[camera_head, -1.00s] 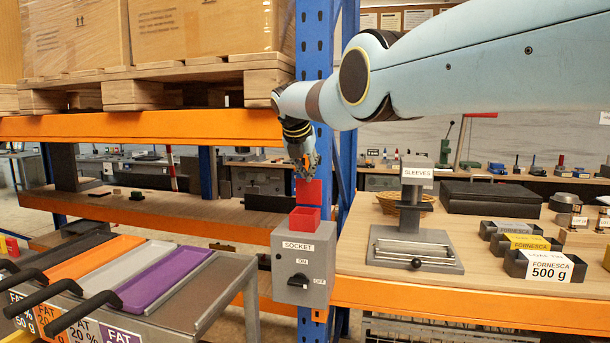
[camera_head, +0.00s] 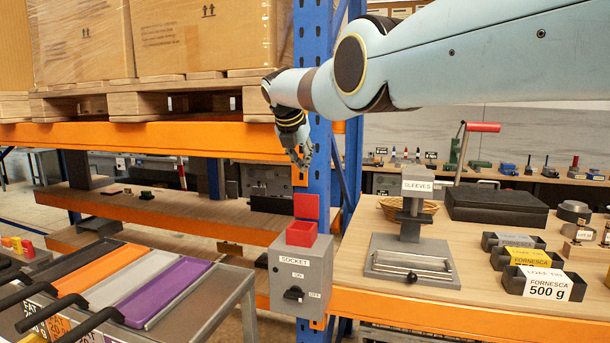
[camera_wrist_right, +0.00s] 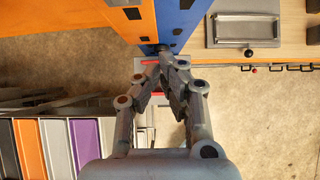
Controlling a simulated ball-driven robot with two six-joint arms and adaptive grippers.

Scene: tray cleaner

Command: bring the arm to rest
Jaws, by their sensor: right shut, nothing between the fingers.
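My right arm (camera_head: 430,62) reaches in from the right in the head view. Its gripper (camera_head: 303,160) hangs in front of the blue rack post, above the grey socket box (camera_head: 300,272) with its red top (camera_head: 301,233). In the right wrist view the gripper (camera_wrist_right: 162,68) points away from the camera with its fingertips close together. It is shut and empty. The socket box is partly hidden behind the fingers there. My left gripper is in neither view.
A blue post (camera_head: 321,185) and orange shelf beam (camera_head: 150,138) stand close to the gripper. A label stand marked SLEEVES (camera_head: 411,215) and marked bins (camera_head: 540,284) are on the right bench. Coloured trays (camera_head: 165,288) lie at lower left. Wrapped boxes (camera_head: 200,40) fill the upper left.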

